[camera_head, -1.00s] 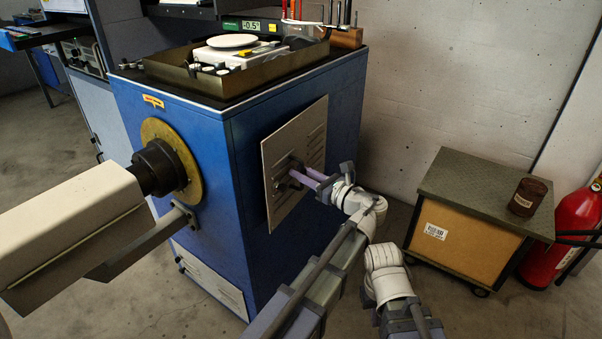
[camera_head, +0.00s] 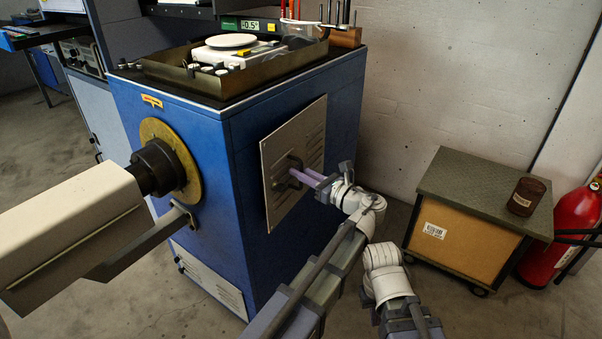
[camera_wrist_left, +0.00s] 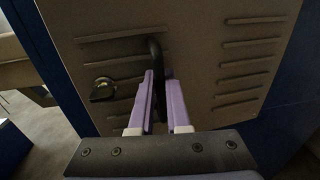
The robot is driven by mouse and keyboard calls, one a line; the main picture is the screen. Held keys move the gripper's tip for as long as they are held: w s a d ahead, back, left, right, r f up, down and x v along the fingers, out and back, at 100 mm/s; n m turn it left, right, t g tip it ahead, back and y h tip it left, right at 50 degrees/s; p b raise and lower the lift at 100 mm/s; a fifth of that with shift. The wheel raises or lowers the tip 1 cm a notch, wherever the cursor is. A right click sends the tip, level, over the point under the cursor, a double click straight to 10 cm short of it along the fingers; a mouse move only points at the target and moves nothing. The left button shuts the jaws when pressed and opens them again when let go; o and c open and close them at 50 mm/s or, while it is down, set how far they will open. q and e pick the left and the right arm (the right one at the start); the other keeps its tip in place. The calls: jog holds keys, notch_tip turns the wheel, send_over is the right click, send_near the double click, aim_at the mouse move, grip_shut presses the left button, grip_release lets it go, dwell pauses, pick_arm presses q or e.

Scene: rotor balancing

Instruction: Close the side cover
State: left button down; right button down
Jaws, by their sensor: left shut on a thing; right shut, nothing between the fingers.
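The side cover (camera_head: 308,142) is a beige louvred plate on the right side of the blue cabinet (camera_head: 240,190). It looks nearly parallel to the cabinet side; I cannot tell whether a gap is left behind it. My left gripper (camera_head: 296,175) is shut on the cover's black handle (camera_head: 294,160). In the left wrist view, the purple fingers (camera_wrist_left: 160,76) pinch the handle (camera_wrist_left: 155,55) in front of the cover (camera_wrist_left: 205,60).
A wooden box cart (camera_head: 460,245) with a dark jar (camera_head: 526,196) and a red extinguisher (camera_head: 570,225) stand at right. A tray (camera_head: 215,85) with a white scale lies on the cabinet. A grey machine arm (camera_head: 70,230) juts out at left front.

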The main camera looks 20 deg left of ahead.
dwell(0.4)
pick_arm(q)
jog(key=shift+w+a, duration=0.15)
jog(key=shift+a, duration=1)
jog(key=c, duration=0.9)
grip_release()
